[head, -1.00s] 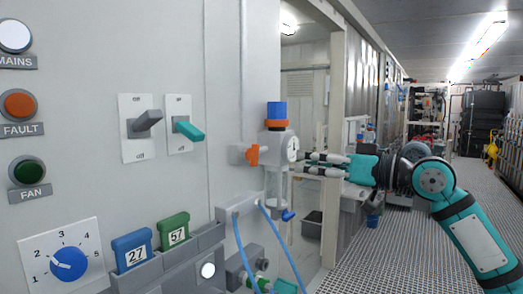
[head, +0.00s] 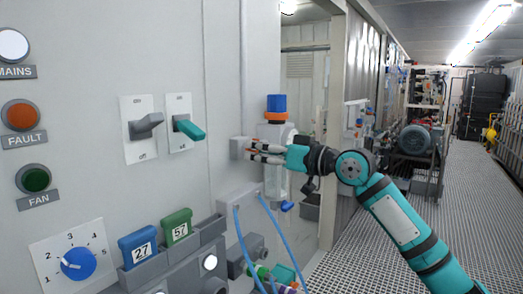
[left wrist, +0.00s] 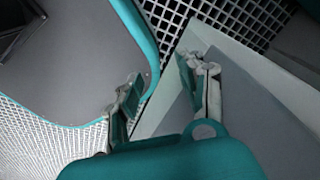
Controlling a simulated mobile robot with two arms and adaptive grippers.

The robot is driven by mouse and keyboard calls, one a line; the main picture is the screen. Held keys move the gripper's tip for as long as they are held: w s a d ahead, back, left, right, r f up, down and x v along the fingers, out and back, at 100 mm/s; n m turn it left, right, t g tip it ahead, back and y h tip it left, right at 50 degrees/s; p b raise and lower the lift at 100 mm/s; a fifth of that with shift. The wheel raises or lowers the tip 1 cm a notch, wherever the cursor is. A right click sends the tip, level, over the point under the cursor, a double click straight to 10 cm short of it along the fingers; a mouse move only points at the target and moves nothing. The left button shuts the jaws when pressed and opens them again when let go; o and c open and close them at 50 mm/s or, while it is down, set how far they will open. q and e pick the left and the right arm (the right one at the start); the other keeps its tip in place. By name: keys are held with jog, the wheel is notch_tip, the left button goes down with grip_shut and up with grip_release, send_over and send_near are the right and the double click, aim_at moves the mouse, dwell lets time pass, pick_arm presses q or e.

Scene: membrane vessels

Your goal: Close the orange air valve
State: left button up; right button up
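The orange air valve (head: 254,151) is on the grey wall fitting left of the blue-capped filter in the head view. Only a little orange shows, as my right gripper (head: 252,151) covers most of it. The right gripper's two fingers point left, one above the other, with a gap between them at the valve. I cannot tell if they touch it. My left gripper (left wrist: 165,80) shows only in the left wrist view, with its fingers apart and nothing between them.
The filter (head: 276,108) with a blue cap and orange ring stands just behind the right fingers. Blue hoses (head: 246,256) hang below. Two grey and teal switches (head: 186,127) and a blue dial (head: 78,264) are on the panel at left. The grated aisle (head: 470,200) is clear.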

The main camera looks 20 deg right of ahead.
grip_shut()
jog(key=shift+m+p, duration=8)
jog(key=shift+p, duration=0.1)
jog(key=shift+f, duration=0.1)
grip_release()
jog(key=shift+d, duration=0.1)
